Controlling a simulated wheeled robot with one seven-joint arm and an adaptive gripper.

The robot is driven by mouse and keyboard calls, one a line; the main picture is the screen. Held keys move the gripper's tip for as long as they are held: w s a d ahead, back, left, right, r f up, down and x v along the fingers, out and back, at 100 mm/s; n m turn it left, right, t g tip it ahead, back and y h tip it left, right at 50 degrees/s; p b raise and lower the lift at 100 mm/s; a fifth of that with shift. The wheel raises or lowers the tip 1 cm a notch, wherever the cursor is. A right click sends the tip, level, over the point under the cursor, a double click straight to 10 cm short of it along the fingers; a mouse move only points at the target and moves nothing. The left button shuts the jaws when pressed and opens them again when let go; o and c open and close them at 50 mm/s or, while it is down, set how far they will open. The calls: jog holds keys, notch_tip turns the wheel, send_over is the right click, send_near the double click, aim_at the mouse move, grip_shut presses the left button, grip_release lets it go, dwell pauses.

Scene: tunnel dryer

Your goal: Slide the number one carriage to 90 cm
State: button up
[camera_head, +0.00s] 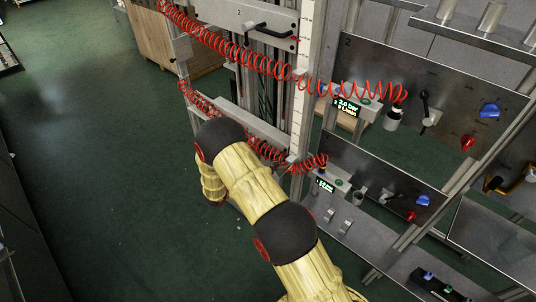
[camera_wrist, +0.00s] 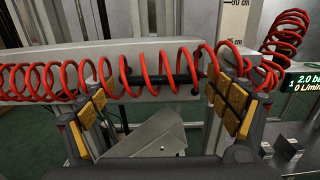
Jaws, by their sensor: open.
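The lower carriage is a pale grey beam (camera_wrist: 60,62) across the wrist view, with a dark bar handle (camera_wrist: 160,78) on its front. A red coiled hose (camera_wrist: 40,82) runs across in front of the beam and handle. My gripper (camera_wrist: 160,88) is open, with its gold-padded fingers left and right of the handle; contact is not clear. In the head view the lower carriage (camera_head: 245,122) is partly hidden by my arm, and my fingers are not visible.
An upper carriage (camera_head: 225,12) with a black handle (camera_head: 268,32) hangs above. Steel panels (camera_head: 445,100) with blue and red knobs stand at right. A lit display (camera_wrist: 301,82) shows 2.0 bar. Green floor (camera_head: 100,180) is open at left.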

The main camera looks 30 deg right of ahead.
jog(key=shift+x, duration=0.95)
jog(key=shift+c, duration=1.3)
jog(key=c, duration=1.1)
notch_tip(320, 180, up, 10)
jog(key=p, duration=0.5)
jog(key=shift+r+p, duration=0.25)
jog(key=shift+p, duration=0.05)
jog(key=shift+f, duration=0.1)
jog(key=o, duration=1.4)
jog(key=shift+c, duration=0.2)
jog(key=shift+f, duration=0.1)
